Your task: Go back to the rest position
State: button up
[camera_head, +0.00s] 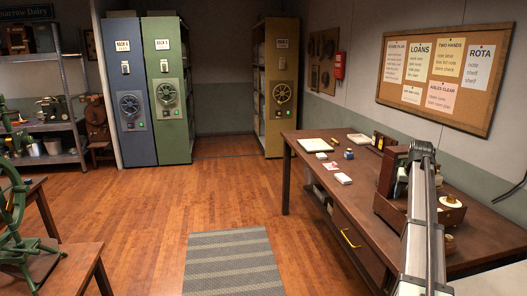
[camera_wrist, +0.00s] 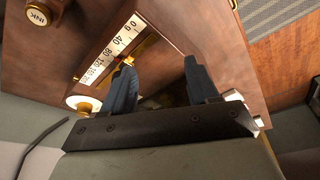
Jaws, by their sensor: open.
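My gripper (camera_wrist: 160,80) shows in the wrist view with its two dark blue-grey fingers apart and nothing seen between them. Below and beyond the fingers is a wooden device with a white number scale (camera_wrist: 110,50). How far the fingertips are from it, or whether they touch, I cannot tell. In the head view my arm reaches over the right side of the wooden table (camera_head: 310,146), and its fingers cannot be made out there. A brown wooden device (camera_head: 388,180) stands beside the arm on that table, partly hidden by it.
Papers and small items, including a white tray (camera_head: 315,145), lie on the table's far part. A noticeboard (camera_head: 445,75) hangs on the right wall. The floor around the striped mat (camera_head: 233,262) is clear.

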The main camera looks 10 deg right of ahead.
jog(key=s+a+f+n+g+y, duration=0.15)
jog(key=s+a+f, duration=0.25)
jog(key=a+f, duration=0.85)
jog(key=s+a+f+g, duration=0.2)
jog(key=s+a+f, duration=0.2)
jog(key=a+f, duration=0.85)
jog(key=s+a+f+n+g+y, duration=0.1)
jog(key=s+a+f, duration=0.3)
jog(key=a+f, duration=0.85)
jog(key=s+a+f+n+g, duration=0.1)
jog(key=s+a+f, duration=0.3)
jog(key=s+f, duration=0.4)
jog(key=s+a+f+n+g, duration=0.1)
jog(key=s+a+f, duration=0.4)
jog(key=s, duration=1.2)
jog(key=s+a+f+n+g, duration=0.2)
jog(key=s+a+f+g, duration=0.1)
jog(key=s+f, duration=0.7)
jog(key=s+a+h, duration=0.1)
jog(key=s, duration=0.1)
jog(key=shift+s+a+f, duration=0.3)
jog(key=shift+s+f, duration=0.05)
jog(key=shift+s, duration=0.05)
